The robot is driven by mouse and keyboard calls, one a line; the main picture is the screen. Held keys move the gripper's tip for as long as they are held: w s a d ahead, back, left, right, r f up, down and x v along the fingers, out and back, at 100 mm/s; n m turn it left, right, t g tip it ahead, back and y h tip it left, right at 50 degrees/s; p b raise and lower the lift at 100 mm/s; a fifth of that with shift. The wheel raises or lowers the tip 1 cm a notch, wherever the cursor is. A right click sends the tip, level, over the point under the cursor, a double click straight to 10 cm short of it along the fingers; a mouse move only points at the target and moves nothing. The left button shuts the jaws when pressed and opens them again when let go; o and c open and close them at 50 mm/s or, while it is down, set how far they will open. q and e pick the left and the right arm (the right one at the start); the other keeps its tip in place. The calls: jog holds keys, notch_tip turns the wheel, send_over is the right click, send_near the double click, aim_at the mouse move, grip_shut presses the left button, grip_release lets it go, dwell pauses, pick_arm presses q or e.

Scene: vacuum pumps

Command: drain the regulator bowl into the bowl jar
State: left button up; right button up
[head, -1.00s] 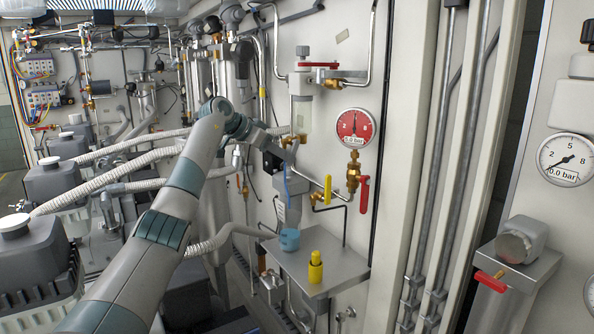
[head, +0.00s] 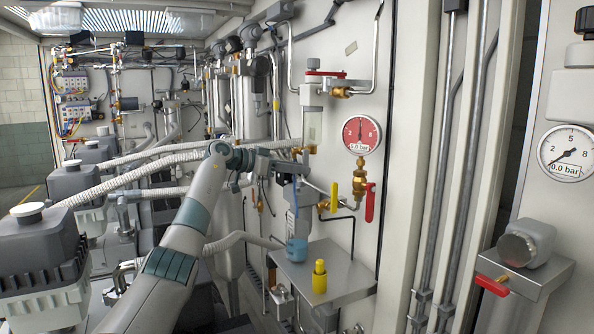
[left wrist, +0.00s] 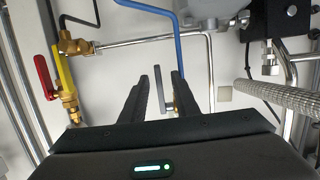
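The regulator's clear bowl (head: 313,126) hangs upright on the wall panel in the head view, left of the red gauge (head: 361,134). My right gripper is not in view.
A yellow bottle (head: 319,278) stands on the shelf right of the jar. Yellow (head: 334,190) and red (head: 369,202) valve handles sit under the gauge. A blue tube (left wrist: 178,55) and a braided hose (left wrist: 285,93) run close to the gripper.

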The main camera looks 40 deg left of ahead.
pick_arm(q)
jog(key=shift+v, duration=0.75)
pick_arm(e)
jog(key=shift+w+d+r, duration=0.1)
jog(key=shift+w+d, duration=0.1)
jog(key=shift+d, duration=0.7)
pick_arm(q)
jog(key=shift+s, duration=0.1)
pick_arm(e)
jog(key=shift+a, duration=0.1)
pick_arm(q)
jog(key=v, duration=0.6)
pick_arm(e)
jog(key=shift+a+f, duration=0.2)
